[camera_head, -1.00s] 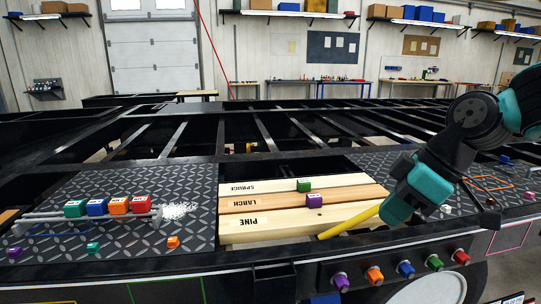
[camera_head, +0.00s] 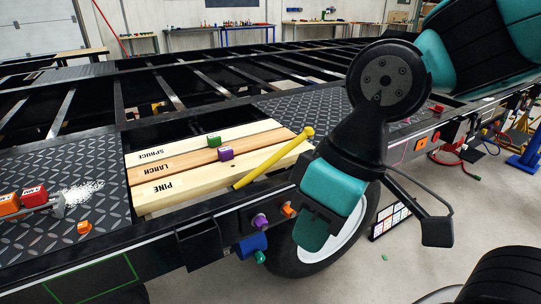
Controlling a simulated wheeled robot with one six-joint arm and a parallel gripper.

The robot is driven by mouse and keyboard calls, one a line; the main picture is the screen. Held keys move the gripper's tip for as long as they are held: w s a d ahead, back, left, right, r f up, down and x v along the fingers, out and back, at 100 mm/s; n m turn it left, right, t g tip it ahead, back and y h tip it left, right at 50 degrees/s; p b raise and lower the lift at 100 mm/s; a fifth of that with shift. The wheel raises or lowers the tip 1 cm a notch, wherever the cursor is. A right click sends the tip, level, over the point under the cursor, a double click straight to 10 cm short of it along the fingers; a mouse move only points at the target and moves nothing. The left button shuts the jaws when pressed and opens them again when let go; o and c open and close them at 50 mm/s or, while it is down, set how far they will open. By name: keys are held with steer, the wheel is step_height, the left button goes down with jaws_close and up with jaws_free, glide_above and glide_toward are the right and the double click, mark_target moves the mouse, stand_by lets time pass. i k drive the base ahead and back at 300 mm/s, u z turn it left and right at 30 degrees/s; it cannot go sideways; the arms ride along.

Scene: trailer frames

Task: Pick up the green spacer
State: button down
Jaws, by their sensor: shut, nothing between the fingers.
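A small green block (camera_head: 213,141), the likely green spacer, sits on the plank marked SPRUCE, at its right part. A purple block (camera_head: 225,154) stands close in front of it on the LARCH plank. A smaller green piece (camera_head: 384,257) lies on the floor at the right; I cannot tell what it is. My gripper (camera_head: 312,230) is shut at the end of my teal and black arm. It is in front of the trailer's side edge, to the right of and nearer than the green block, well apart from it. Its fingertips are hard to make out.
A yellow rod (camera_head: 272,160) with a knobbed end lies across the planks (camera_head: 190,186), between my gripper and the blocks. Black trailer beams lie behind. A wheel (camera_head: 345,228) is below my gripper.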

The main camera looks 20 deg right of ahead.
mark_target(214, 140)
steer(key=u, duration=0.5)
steer(key=i, duration=1.2)
steer(key=z, duration=0.15)
